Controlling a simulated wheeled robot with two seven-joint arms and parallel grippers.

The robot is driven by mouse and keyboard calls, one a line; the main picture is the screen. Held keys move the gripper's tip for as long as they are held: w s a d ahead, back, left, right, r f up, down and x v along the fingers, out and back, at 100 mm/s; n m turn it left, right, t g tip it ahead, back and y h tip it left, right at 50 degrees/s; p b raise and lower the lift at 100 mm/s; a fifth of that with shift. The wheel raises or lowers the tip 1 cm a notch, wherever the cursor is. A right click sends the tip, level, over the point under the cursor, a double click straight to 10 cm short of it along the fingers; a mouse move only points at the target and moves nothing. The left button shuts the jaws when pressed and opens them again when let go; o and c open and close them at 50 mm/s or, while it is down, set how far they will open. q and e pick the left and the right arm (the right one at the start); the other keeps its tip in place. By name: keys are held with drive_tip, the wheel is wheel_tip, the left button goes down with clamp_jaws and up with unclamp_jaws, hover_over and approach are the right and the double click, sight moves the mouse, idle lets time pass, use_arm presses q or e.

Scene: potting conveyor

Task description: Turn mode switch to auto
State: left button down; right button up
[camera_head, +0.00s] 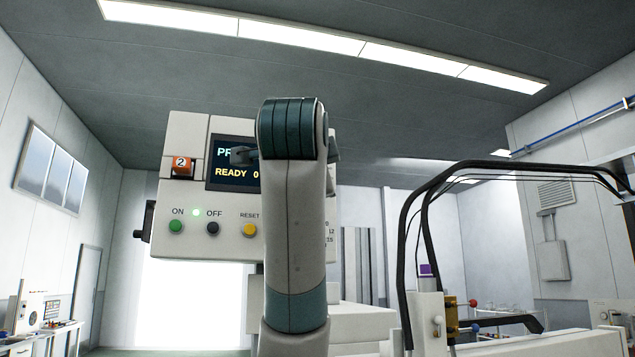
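A pale control panel (184,250) stands ahead, with a dark screen (222,180) reading "READY", a green ON button (176,227), a dark OFF button (213,228) and a yellow RESET button (249,230). One of my arms, seemingly the left, rises in front of the panel and hides its right part. I cannot make out a mode switch; it may be behind this arm. A dark grey piece, possibly part of my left gripper (243,155), shows before the screen beside the teal joint. Its fingers cannot be made out. My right gripper is not in view.
An orange block marked 2 (182,166) is at the panel's upper left, and a black fitting (147,222) is on its left side. Black hoses (428,215) arch over equipment with a brass block (451,317) at right. A bench (40,335) stands far left.

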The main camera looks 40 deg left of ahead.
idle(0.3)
use_arm(q)
drive_tip(key=c, duration=1.6)
unclamp_jaws()
